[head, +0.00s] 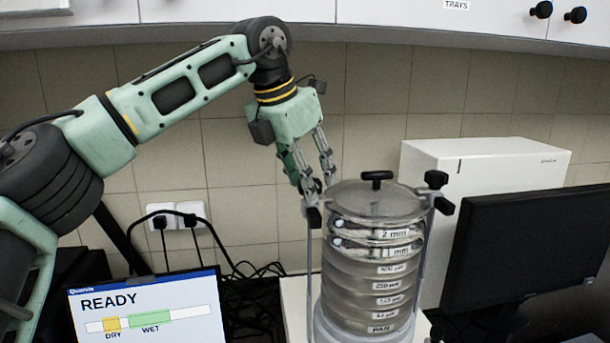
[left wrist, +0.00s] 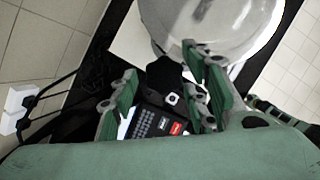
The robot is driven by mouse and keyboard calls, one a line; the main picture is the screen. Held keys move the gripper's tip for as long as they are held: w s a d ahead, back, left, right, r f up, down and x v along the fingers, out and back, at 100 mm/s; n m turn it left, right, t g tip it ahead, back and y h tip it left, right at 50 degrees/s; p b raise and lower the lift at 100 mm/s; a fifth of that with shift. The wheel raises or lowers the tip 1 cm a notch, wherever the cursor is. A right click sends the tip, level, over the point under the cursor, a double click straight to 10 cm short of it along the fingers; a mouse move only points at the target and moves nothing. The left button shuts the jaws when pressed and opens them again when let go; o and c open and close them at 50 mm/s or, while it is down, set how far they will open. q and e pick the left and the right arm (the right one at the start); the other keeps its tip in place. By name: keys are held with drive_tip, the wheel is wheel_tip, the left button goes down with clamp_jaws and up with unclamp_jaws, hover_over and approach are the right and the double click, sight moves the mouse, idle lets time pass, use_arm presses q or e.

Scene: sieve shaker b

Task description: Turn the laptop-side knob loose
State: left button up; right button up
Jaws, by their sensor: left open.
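The sieve shaker carries a stack of labelled sieves (head: 375,270) under a clear lid (head: 376,201) with a black handle. The laptop-side knob (head: 313,217) is black and sits at the top of the left rod, beside the lid. My left gripper (head: 316,189) points down just above this knob, with its fingers apart. In the left wrist view, a dark shape (left wrist: 165,74), apparently the knob, lies between the open fingers. I cannot tell whether they touch it. The other clamp knob (head: 436,179) is at the lid's right side. My right gripper is not in view.
A laptop (head: 148,312) showing READY stands at lower left. A dark monitor (head: 522,255) and a white box (head: 483,165) are at the right. Cables and a wall socket (head: 178,216) are behind. Cabinets (head: 430,15) hang above. A keypad (left wrist: 155,122) shows below the fingers.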

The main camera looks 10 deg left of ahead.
use_arm(q)
drive_tip(key=shift+r, duration=0.1)
drive_tip(key=c, duration=1)
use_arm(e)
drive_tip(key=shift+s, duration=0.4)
